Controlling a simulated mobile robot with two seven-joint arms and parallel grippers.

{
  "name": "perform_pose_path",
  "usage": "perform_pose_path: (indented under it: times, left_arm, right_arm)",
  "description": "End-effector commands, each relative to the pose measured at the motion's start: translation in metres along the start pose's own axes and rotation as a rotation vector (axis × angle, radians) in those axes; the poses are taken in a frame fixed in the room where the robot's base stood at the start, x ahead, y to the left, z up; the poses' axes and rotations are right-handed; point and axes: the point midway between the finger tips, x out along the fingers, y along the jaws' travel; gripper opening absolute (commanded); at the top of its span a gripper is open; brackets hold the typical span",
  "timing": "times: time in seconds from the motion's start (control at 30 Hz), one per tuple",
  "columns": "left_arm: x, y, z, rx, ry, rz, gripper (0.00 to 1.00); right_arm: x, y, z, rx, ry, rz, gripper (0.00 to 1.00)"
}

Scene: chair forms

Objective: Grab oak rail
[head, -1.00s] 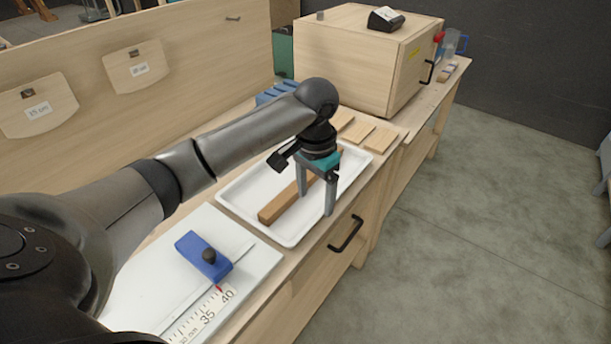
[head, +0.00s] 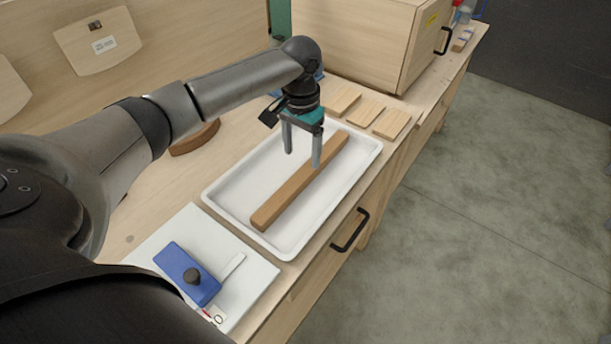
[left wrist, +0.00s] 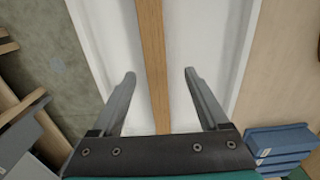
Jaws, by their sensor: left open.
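The oak rail (head: 293,190) is a long brown wooden bar lying lengthwise in a white tray (head: 232,213) on the bench. My left gripper (head: 302,160) is open and empty above the tray, near the rail's far half. In the left wrist view the rail (left wrist: 153,60) runs between the two spread fingers of the left gripper (left wrist: 160,75), apart from both. The fingertips look higher than the rail; the exact gap is hard to judge. My right gripper is not in view.
Several flat wooden pieces (head: 366,109) lie beyond the tray, before a wooden cabinet (head: 350,45). A white board with a blue block (head: 186,273) lies nearer. A curved brown piece (head: 195,139) lies left of the tray. A black drawer handle (head: 350,231) sticks out at the bench front.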

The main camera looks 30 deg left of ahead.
Motion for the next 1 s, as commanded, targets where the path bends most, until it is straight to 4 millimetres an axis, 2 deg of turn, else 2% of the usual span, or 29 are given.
perform_pose_path:
  times: [0.2,0.5,0.8,1.0]
  left_arm:
    - [0.016,0.001,0.0,0.0,-0.001,0.0,0.78]
    - [0.057,0.007,-0.003,-0.001,0.0,-0.002,0.78]
    - [0.061,0.007,-0.004,0.001,0.002,-0.002,0.78]
    - [0.061,0.007,-0.003,0.001,0.001,-0.001,0.56]
  right_arm:
    - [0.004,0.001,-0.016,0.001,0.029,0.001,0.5]
    - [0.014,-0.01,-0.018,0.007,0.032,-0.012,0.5]
    - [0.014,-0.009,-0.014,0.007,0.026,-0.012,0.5]
    - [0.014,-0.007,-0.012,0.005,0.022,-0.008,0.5]
